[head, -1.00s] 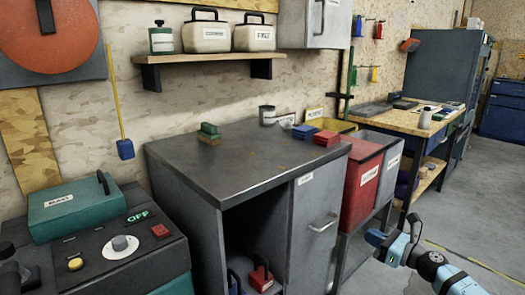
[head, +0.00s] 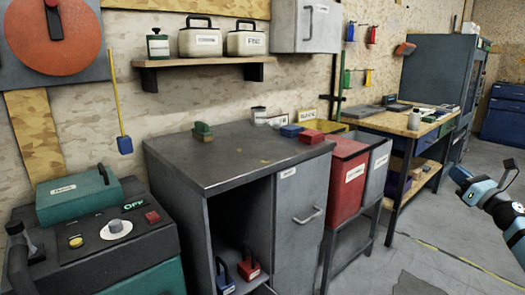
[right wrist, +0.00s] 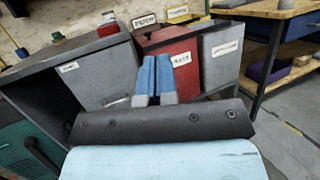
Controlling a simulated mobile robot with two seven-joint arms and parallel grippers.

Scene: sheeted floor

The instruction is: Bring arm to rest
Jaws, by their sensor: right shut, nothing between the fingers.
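My right gripper (head: 462,174) is at the right side of the head view, raised over the open floor, to the right of the bins and apart from everything. Its arm comes in from the right edge. In the right wrist view, its two blue fingers with grey pads (right wrist: 154,84) lie side by side, shut, with nothing between them. Past them are the grey cabinet and the red bin. My left gripper does not show in the head view.
A grey cabinet (head: 238,165) carries small coloured blocks. A red bin (head: 345,190) and a grey bin (head: 376,168) stand beside it on a frame. A wooden workbench (head: 385,122) is behind. A machine (head: 122,255) stands at lower left. Floor (head: 455,228) at right is clear.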

